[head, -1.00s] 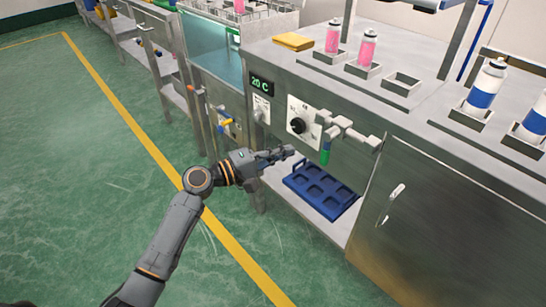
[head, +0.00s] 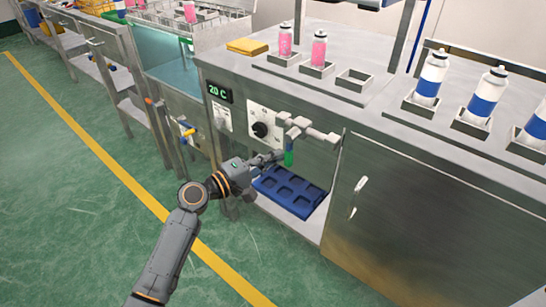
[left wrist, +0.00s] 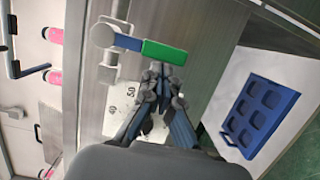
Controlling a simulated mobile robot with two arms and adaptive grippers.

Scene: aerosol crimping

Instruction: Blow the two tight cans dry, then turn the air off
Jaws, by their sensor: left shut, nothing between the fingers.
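Two pink cans with pale caps, the left one (head: 285,40) and the right one (head: 319,48), stand upright in square holders on the steel bench. They look like the task's cans; dryness cannot be told. A green-handled valve (head: 289,158) hangs from a silver pipe on the bench front. The green handle (left wrist: 165,52) lies crosswise in the left wrist view. My left gripper (head: 279,156) is shut and empty, its fingertips (left wrist: 161,70) right at the handle; whether they touch cannot be told. My right gripper is out of view.
A dial (head: 260,130) and a 20 C display (head: 219,92) are left of the valve. A blue tray (head: 290,190) lies on the shelf below. White-and-blue cans (head: 432,77) stand at right. A yellow cloth (head: 247,46) lies on top. The green floor is clear.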

